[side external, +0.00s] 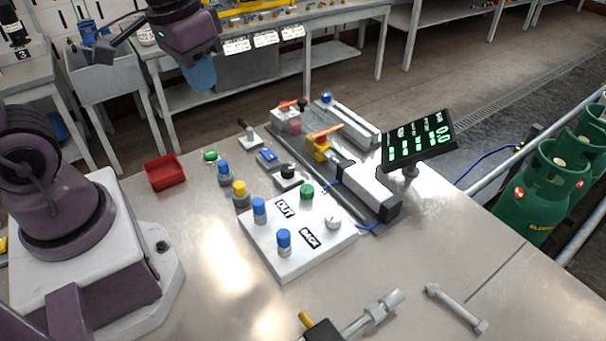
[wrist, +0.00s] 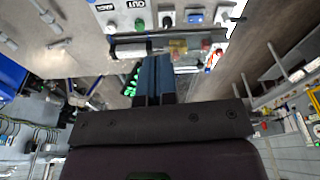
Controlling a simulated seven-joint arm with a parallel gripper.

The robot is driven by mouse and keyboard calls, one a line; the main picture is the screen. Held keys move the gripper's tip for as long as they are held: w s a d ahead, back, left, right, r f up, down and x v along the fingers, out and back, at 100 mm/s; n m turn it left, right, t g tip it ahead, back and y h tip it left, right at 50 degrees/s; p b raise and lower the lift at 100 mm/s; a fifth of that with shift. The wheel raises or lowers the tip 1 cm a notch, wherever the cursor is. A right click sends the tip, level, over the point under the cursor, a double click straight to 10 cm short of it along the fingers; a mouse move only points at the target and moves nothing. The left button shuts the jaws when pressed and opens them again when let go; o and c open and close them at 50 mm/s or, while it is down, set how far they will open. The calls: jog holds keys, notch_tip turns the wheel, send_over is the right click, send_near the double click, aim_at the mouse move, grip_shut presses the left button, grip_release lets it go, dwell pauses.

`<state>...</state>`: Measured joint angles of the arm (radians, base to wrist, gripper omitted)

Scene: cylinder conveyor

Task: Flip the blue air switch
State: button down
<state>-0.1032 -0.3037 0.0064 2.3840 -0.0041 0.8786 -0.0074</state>
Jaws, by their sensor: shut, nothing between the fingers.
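A small blue switch-like block (side external: 268,156) sits on a light base behind the white control panel; it also shows at the top of the wrist view (wrist: 194,17). Which way it is set is too small to tell. Blue-capped buttons stand nearby, one (side external: 224,170) on its own base and two (side external: 259,208) on the panel. My gripper (side external: 203,84) hangs high above and behind the table's far left edge, well apart from the switch. Its blue fingers (wrist: 155,75) are together and empty.
The white panel (side external: 317,249) carries OUT and BACK labels and a green knob (side external: 307,190). A cylinder rig (side external: 368,192) and a lit display (side external: 418,140) stand to the right. A red tray (side external: 164,172) lies left. Bare tabletop lies in front of it.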

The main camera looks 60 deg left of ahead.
jog(key=s+d+r+m+t, duration=0.1)
jog(key=s+d+r+t, duration=0.1)
jog(key=s+r+t, duration=0.1)
notch_tip(320, 180, up, 3)
jog(key=shift+s+d+f+t, duration=0.15)
jog(key=shift+s+d+t, duration=0.15)
jog(key=shift+s, duration=0.45)
